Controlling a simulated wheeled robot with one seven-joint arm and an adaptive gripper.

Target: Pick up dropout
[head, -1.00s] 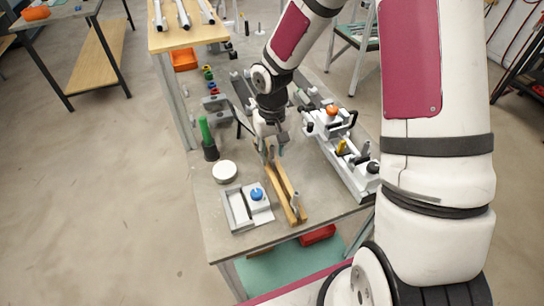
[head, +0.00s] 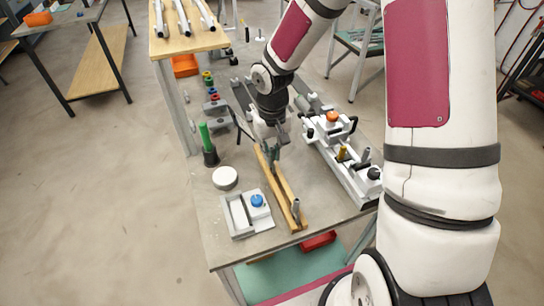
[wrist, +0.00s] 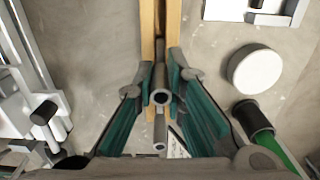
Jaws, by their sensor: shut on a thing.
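My gripper (wrist: 160,88) is shut on a grey metal dropout (wrist: 160,76) with a round hollow end. In the wrist view the teal-lined fingers press on it from both sides. A second round tube end (wrist: 160,147) shows just below it; I cannot tell if it is the same part. The dropout is over the slot of a narrow wooden rack (wrist: 148,28). In the head view my gripper (head: 274,160) is low at the far part of the rack (head: 284,190); the fingers mostly hide the held part. Another grey metal piece (head: 296,208) stands at the rack's near end.
The white jig (head: 345,165) with knobs and clamps stands right of the rack. To the left are a white disc (head: 225,178), a green-handled tool in a dark holder (head: 209,150) and a grey tray (head: 240,215) with a blue knob. The table's near left corner is bare.

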